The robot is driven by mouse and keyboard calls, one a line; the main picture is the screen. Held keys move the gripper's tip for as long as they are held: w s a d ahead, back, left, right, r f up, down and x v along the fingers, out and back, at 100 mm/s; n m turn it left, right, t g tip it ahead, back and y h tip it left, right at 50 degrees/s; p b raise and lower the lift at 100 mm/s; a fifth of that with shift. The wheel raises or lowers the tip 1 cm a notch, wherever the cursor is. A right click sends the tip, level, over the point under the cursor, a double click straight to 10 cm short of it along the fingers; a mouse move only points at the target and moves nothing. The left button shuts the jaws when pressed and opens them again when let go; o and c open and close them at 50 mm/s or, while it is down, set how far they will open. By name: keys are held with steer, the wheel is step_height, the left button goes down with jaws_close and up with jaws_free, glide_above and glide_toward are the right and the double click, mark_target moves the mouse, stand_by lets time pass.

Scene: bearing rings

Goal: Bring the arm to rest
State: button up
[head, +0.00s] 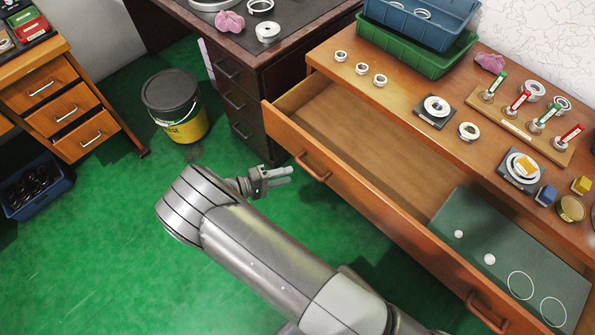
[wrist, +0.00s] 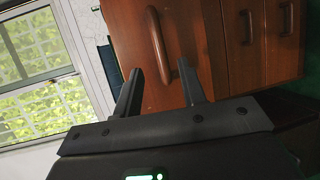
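My gripper (head: 284,175) hangs over the green floor, left of the open drawer's wooden front. In the head view its fingers point right towards the drawer handle (head: 313,166) and look apart from it. In the wrist view the two dark fingers of my gripper (wrist: 160,82) stand apart with nothing between them. Beyond them is a brown wooden front with a handle (wrist: 157,45). My grey arm reaches up from the lower right of the head view and bends at the elbow.
The long drawer (head: 355,130) stands open from the workbench (head: 400,98); a green mat with white rings lies in its right part. The bench top bears bearing rings and green and blue crates. A black-lidded bucket (head: 176,105) stands on the floor. Open floor lies left of my arm.

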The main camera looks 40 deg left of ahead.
steer(key=shift+v, duration=1)
steer(key=w+d+r+m+g+h, duration=0.1)
steer(key=w+d+r+m+g, duration=0.3)
steer(key=w+d+r, duration=0.5)
steer(key=w+d+r+m+g+h, duration=0.1)
steer(key=w+d+r+m+g, duration=0.1)
steer(key=w+d+r+g, duration=0.6)
steer(key=w+d+r+m+g+y, duration=0.1)
steer(key=w+d+r+m+y, duration=0.1)
steer(key=d+r, duration=0.5)
steer(key=w+d+r+m+y, duration=0.2)
steer(key=d+r, duration=0.5)
steer(key=r, duration=0.1)
steer(key=s+d+r+m+t+y, duration=0.2)
steer(key=s+d+r, duration=0.3)
steer(key=d, duration=0.5)
steer(key=s+d+r+m+t+y, duration=0.1)
steer(key=s+d+r+m+y, duration=0.1)
steer(key=s+d+r, duration=0.3)
steer(key=s+d, duration=0.3)
steer(key=d, duration=0.3)
steer(key=shift+t, duration=0.4)
